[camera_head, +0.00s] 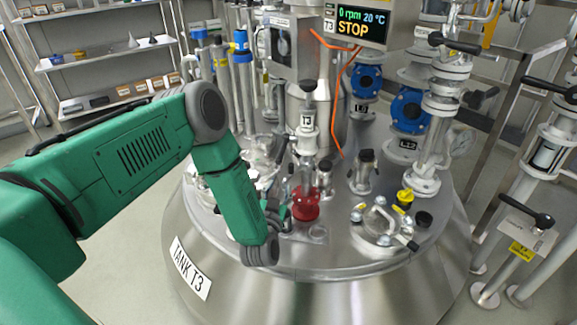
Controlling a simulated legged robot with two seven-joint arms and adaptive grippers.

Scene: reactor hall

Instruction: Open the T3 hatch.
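The domed steel tank (330,290) carries a TANK T3 label (190,268) on its side. On the right of its top is a round metal lid with a handle and clamp knobs (380,224), which looks like the hatch and appears closed. My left arm reaches in from the left. My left gripper (280,203) is low over the tank top, beside a red round fitting (305,206), and left of the lid, apart from it. The forearm partly hides the gripper, so its opening is unclear. My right gripper is out of view.
A T3 valve column (307,122) with a black handle stands behind the red fitting. A display (356,24) reads 0 rpm, 20 °C, STOP. Blue-flanged pipes (408,108) and a yellow-capped fitting (405,196) stand behind the lid. Shelves (105,60) stand at the back left.

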